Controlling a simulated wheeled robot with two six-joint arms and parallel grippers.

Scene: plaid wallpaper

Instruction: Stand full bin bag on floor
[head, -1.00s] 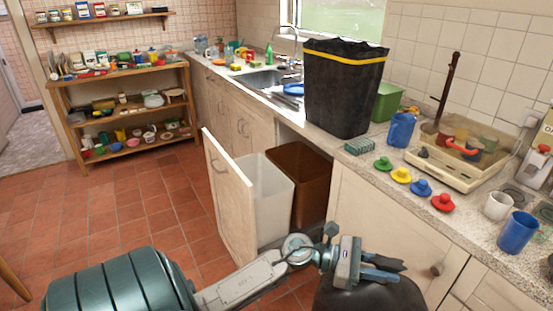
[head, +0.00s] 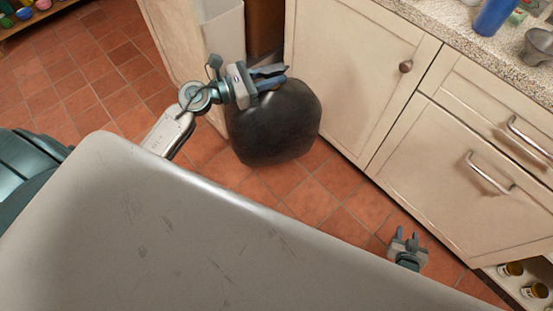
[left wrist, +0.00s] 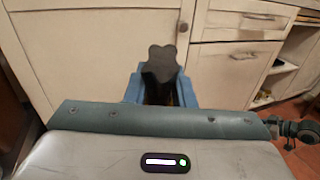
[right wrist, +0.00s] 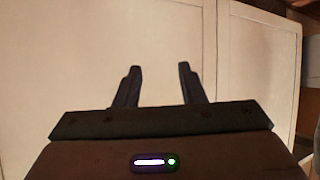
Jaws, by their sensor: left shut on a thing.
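The full black bin bag (head: 275,125) is round and bulging, in front of the pale cabinet. My left gripper (head: 268,78) is shut on its top. In the left wrist view the bag's gathered dark neck (left wrist: 162,66) sticks up between the blue fingers (left wrist: 160,90). The bag's underside is over the red tiled floor (head: 310,195); I cannot tell whether it touches. My right gripper (head: 406,242) is low at the right, apart from the bag. In the right wrist view its fingers (right wrist: 156,85) are apart with nothing between them.
The pull-out bin (head: 222,30) stands behind the bag, with its open front panel (head: 172,40) to the left. Cabinet doors (head: 350,75) and drawers (head: 480,170) line the right. Bare tiles lie left and in front of the bag. My grey body covers the foreground.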

